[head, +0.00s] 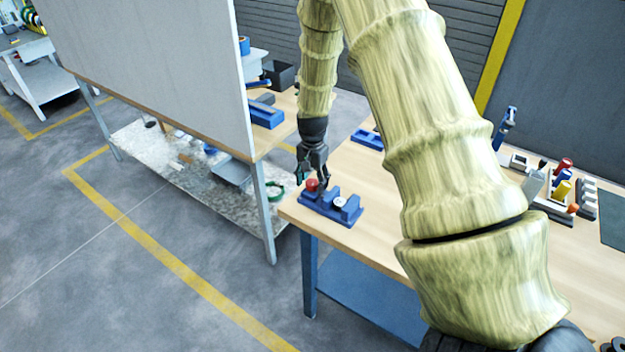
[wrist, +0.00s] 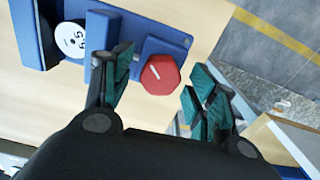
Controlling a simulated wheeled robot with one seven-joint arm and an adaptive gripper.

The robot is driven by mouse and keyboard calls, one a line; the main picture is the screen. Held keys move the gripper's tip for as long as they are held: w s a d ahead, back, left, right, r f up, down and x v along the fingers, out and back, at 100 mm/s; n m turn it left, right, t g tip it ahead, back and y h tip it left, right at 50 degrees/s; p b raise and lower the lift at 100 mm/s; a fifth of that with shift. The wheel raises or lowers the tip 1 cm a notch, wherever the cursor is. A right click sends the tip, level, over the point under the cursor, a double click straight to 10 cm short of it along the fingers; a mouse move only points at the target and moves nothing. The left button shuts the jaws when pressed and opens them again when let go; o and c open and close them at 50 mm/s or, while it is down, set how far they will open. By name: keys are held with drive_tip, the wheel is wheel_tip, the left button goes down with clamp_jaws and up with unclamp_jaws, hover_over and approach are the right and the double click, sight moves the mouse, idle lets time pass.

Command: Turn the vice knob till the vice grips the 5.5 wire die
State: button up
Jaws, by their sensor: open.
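The blue vice (head: 332,207) sits on the wooden bench near its left front corner. Its red knob (head: 312,184) is at the left end; in the wrist view the red knob (wrist: 160,74) is six-sided with a white mark. The wire die (wrist: 72,40), a white disc marked 5.5, sits between the vice's blue blocks; it also shows in the head view (head: 340,201). My gripper (head: 311,180) is open, pointing down at the knob. In the wrist view its green-padded fingers (wrist: 160,90) are on either side of the knob, apart from the right finger; the left finger hides part of the vice.
A tall grey panel (head: 160,60) stands left of the bench. Blue blocks (head: 265,113) lie on the bench behind it. Coloured tools and holders (head: 560,190) stand at the bench's right. The wooden bench top (head: 370,245) in front of the vice is clear.

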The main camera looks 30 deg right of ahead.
sight(313, 182)
drive_tip(key=c, duration=1)
drive_tip(key=shift+m, duration=1.5)
drive_tip(key=shift+c, duration=0.2)
drive_tip(key=o, duration=1)
drive_tip(key=shift+o, duration=0.2)
wheel_tip(313, 182, up, 12)
